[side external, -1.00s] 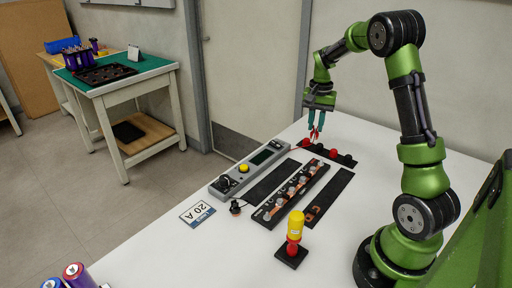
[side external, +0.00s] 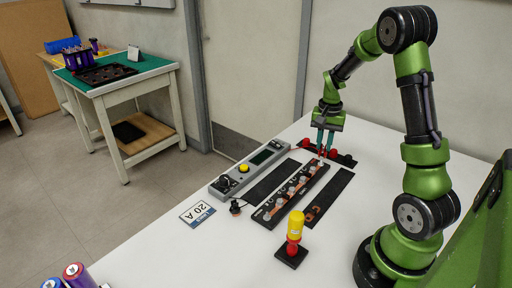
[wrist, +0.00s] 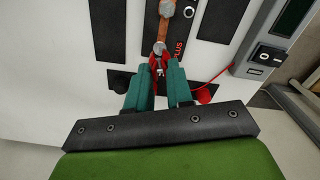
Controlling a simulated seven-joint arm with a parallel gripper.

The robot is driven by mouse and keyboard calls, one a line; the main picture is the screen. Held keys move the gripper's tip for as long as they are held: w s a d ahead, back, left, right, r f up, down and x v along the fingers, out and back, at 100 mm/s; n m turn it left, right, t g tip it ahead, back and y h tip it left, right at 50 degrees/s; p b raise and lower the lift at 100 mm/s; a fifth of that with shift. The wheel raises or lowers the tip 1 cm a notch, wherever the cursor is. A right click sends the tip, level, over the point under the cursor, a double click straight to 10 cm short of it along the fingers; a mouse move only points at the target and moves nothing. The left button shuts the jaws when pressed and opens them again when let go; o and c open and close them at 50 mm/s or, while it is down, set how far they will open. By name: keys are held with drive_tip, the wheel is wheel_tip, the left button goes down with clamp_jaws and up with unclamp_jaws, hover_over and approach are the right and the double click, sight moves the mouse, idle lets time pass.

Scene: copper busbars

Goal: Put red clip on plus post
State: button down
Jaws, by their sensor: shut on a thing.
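My gripper (side external: 324,147) is shut on the red clip, its teal fingers pointing down at the far end of the busbar block (side external: 268,213). In the wrist view the red clip (wrist: 157,68) sits between the fingertips (wrist: 158,80). The plus post (wrist: 159,47) is a round metal stud at the end of the copper bar, beside the red PLUS lettering (wrist: 179,48). The clip's front end is right at the post; I cannot tell whether its jaws are around it. A red lead (wrist: 217,78) runs from the clip to the right.
A black holder (side external: 345,160) with red and black parts lies just beyond the block. Dark strips (side external: 270,182) flank the block, and a grey meter box (side external: 222,189) with a yellow button lies left. A yellow-and-red tool (side external: 295,228) stands upright in front.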

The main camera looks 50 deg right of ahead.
sight(324, 145)
drive_tip(key=shift+f, duration=1.25)
drive_tip(key=shift+f, duration=0.1)
drive_tip(key=c, duration=0.9)
unclamp_jaws()
drive_tip(key=shift+r, duration=2.95)
